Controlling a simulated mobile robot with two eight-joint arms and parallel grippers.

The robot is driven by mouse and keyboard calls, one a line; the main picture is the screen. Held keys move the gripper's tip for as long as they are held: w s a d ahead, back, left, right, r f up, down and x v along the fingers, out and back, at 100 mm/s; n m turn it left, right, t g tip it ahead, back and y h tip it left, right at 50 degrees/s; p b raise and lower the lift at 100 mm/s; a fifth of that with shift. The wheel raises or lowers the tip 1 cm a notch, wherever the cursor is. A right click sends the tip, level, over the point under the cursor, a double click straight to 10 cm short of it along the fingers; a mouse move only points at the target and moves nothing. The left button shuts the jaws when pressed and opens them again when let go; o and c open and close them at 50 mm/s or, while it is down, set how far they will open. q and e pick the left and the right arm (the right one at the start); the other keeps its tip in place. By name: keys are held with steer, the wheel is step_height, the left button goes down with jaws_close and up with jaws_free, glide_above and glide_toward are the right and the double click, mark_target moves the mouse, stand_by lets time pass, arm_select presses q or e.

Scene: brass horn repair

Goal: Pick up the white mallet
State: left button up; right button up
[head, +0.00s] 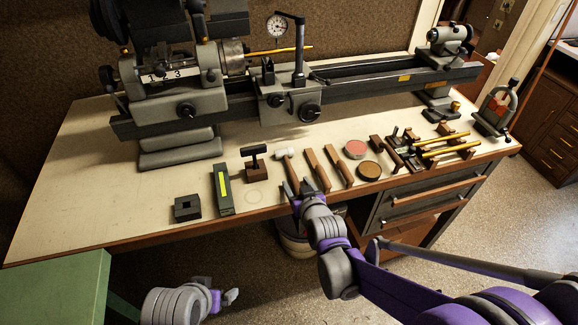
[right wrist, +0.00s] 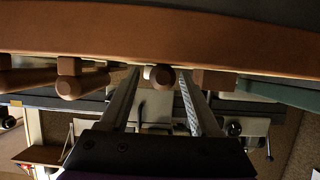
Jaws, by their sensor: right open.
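The white mallet (head: 286,153) lies near the front edge of the bench, its pale head toward the lathe and its brown wooden handle toward me. My right gripper (head: 303,187) is at the handle's near end. In the right wrist view, the round handle end (right wrist: 165,78) shows between the two open fingers, with a small white part of the head behind it. I see no clear contact. My left gripper (head: 226,298) is low in front of the bench, away from the mallet; its jaw opening is unclear.
Two wooden-handled tools (head: 326,169) lie just right of the mallet. A small dark stand (head: 256,170) and a green-and-yellow block (head: 222,190) are to its left. Red and brown round tins (head: 355,149) lie further right. The lathe (head: 185,105) stands behind. The bench's left part is clear.

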jaws_close()
stand_by(0.4)
step_height(320, 180, up, 10)
steer(key=shift+r+p, duration=0.1)
steer(key=shift+p, duration=0.7)
